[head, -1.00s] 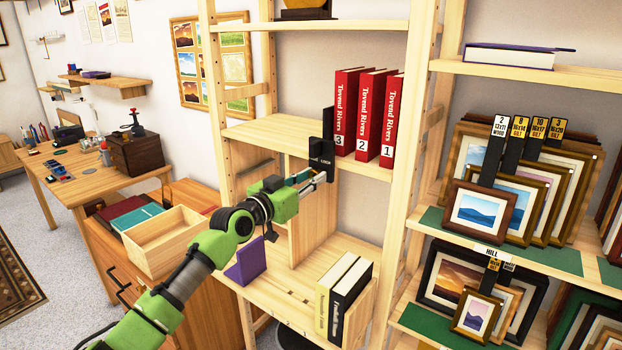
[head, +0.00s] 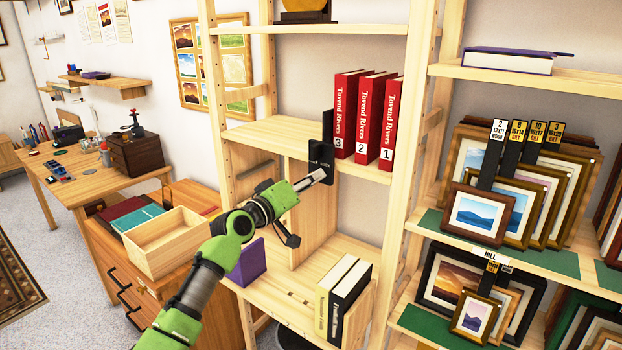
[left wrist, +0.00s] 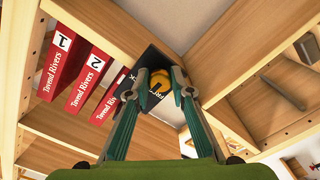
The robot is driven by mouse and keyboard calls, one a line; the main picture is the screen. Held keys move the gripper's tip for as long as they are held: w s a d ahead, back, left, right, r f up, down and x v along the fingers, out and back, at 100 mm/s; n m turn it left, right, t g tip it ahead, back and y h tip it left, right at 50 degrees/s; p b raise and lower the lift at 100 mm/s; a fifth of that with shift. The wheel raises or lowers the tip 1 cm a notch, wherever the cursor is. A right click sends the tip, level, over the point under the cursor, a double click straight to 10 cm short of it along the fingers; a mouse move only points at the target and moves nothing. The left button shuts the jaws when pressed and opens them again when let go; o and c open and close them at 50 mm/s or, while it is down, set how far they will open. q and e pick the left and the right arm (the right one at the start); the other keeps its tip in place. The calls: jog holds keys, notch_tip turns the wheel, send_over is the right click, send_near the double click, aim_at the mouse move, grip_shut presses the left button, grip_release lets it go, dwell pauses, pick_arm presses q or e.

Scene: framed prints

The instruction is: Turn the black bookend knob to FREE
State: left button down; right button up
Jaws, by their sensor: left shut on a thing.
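The black bookend (head: 321,153) stands upright on the middle shelf, just left of the red books. It also shows in the left wrist view (left wrist: 152,57), with a yellow-orange knob (left wrist: 160,81) on its face. My left gripper (head: 319,177) reaches up to the bookend from the lower left. In the left wrist view its two fingertips (left wrist: 160,88) are on either side of the knob and shut on it. Some white lettering shows beside the knob, partly covered by the fingers. The knob is hidden in the head view. My right gripper is not in view.
Several red books (head: 370,118) stand right of the bookend. Below, a purple bookend (head: 247,262) and two books (head: 343,297) stand on the lower shelf. A wooden upright panel (head: 312,220) is under the middle shelf. Framed prints (head: 483,218) fill the right-hand shelves.

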pick_arm(q)
jog(key=n+p, duration=0.4)
jog(key=n, duration=0.5)
dwell(0.3)
jog(key=c, duration=1.8)
grip_release()
jog(key=v, duration=1.2)
